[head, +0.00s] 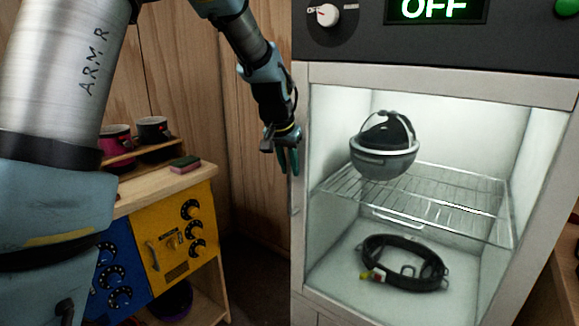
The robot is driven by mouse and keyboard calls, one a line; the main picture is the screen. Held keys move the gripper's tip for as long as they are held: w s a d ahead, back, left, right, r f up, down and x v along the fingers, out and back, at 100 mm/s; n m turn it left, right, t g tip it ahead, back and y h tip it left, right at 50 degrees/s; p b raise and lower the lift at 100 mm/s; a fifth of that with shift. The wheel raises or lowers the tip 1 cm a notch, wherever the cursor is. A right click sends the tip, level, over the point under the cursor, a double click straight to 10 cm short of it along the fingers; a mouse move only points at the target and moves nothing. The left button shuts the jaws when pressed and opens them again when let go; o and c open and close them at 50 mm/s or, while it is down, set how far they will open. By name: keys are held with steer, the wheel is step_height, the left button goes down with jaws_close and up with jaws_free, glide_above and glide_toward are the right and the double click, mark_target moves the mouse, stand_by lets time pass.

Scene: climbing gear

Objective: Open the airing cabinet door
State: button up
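The airing cabinet (545,190) stands at the right, pale, with a dark top panel. Its front shows a pale frame (440,85) around a lit interior. I cannot clearly tell glass in it, and the door looks closed. No handle shows clearly. Inside, a dark and grey helmet (385,145) sits on a wire shelf (450,200), and a black harness (402,265) lies on the floor. My gripper (282,155) points down beside the cabinet's front left edge. It looks empty. Its fingers overlap in this view, so their gap and any contact are unclear.
The panel has a green OFF display (436,10), a white knob (327,15) and a green button (567,6). A wooden wall is behind.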

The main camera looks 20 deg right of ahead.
jaws_close()
stand_by(1.0)
